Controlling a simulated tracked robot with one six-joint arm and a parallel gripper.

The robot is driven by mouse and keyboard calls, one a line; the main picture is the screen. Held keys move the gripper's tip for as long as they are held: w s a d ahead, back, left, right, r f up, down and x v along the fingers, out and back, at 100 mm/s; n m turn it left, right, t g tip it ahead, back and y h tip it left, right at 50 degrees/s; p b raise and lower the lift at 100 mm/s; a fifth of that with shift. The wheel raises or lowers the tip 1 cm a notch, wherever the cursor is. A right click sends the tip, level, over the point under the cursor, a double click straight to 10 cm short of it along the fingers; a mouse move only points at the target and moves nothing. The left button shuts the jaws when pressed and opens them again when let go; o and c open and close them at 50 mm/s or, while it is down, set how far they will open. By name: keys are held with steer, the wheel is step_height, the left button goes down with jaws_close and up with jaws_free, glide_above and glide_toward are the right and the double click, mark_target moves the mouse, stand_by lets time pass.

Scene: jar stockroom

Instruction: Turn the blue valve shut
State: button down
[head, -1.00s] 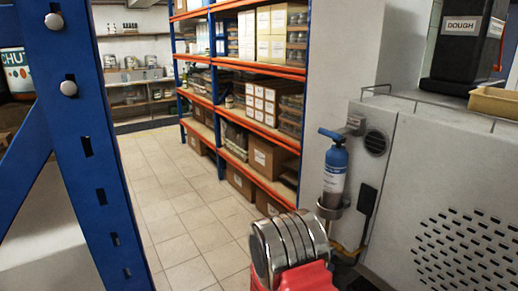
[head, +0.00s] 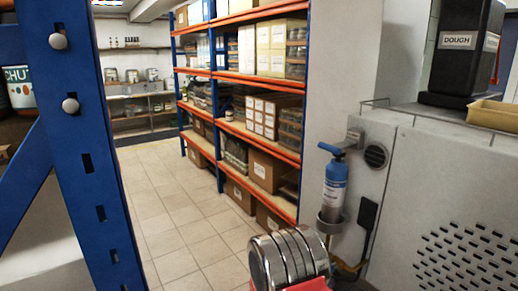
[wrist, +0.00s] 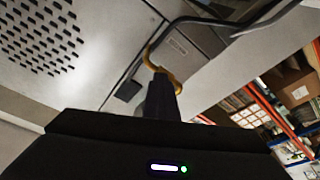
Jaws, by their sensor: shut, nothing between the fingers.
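The blue valve (head: 331,148) is a small blue lever on top of a blue cylinder (head: 335,185) with a white label. The cylinder stands upright in a ring holder beside a grey cabinet, in the head view. My gripper (wrist: 162,84) shows in the wrist view as dark fingers, shut and empty, pointing toward a yellow hose. The valve does not clearly show in the wrist view, and the gripper is out of sight in the head view. I cannot tell how far the gripper is from the valve.
The grey cabinet (head: 400,170) fills the right side. A yellow hose (wrist: 160,62) is near my fingertips. A blue rack post (head: 75,140) stands close on the left. Orange shelves (head: 255,150) with boxes stand behind. The tiled floor (head: 185,230) between is clear.

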steer(key=shift+w+a+f, duration=0.35)
steer(key=shift+w+a, duration=0.15)
steer(key=shift+w, duration=0.1)
steer(key=shift+w+a+f, duration=0.1)
steer(key=shift+w+a, duration=0.15)
steer(key=shift+w, duration=0.2)
stand_by(0.7)
steer(key=shift+s+f, duration=0.1)
steer(key=shift+f, duration=0.35)
steer(key=shift+d, duration=0.1)
steer(key=r+v, duration=0.1)
steer(key=v, duration=0.5)
steer(key=shift+w+a, duration=0.25)
steer(key=shift+a, duration=0.05)
steer(key=shift+r, duration=0.1)
steer(key=shift+a, duration=0.1)
